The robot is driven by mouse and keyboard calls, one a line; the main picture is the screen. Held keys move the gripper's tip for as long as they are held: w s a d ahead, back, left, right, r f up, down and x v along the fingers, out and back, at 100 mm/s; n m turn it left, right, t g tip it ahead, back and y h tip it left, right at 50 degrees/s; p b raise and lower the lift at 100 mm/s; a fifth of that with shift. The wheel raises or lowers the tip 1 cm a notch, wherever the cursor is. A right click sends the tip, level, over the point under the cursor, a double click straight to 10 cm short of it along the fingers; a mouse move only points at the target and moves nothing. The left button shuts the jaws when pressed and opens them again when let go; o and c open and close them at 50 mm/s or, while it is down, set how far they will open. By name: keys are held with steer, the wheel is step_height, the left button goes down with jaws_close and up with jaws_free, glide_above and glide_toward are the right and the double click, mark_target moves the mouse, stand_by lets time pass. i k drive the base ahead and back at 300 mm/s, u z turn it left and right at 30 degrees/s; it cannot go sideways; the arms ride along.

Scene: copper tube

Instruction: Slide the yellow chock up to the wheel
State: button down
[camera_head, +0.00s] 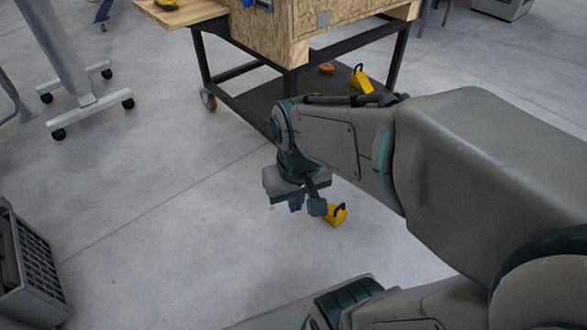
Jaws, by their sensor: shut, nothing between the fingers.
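A yellow chock (337,216) with a dark handle on top sits on the grey floor just right of my gripper. My gripper (307,206) points down, shut and empty, close beside the chock; I cannot tell whether they touch. The gripper partly covers the chock's left side. A cart wheel (209,101) shows under the cart's left leg, well up and left of the chock. Any wheel at the cart's near corner is hidden behind my arm.
The wooden-sided cart (270,38) has a dark lower shelf (250,105) bearing a second yellow chock (361,80) and a small orange object (326,69). A wheeled stand (88,107) is at left, a grey crate (28,265) at lower left. Floor between is clear.

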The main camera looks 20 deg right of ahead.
mark_target(336, 214)
steer(key=u, duration=0.35)
steer(key=k, duration=0.55)
steer(key=u, duration=0.55)
steer(key=i, duration=1.25)
steer(key=z, duration=1.35)
steer(key=i, duration=0.7)
steer(key=z, duration=0.85)
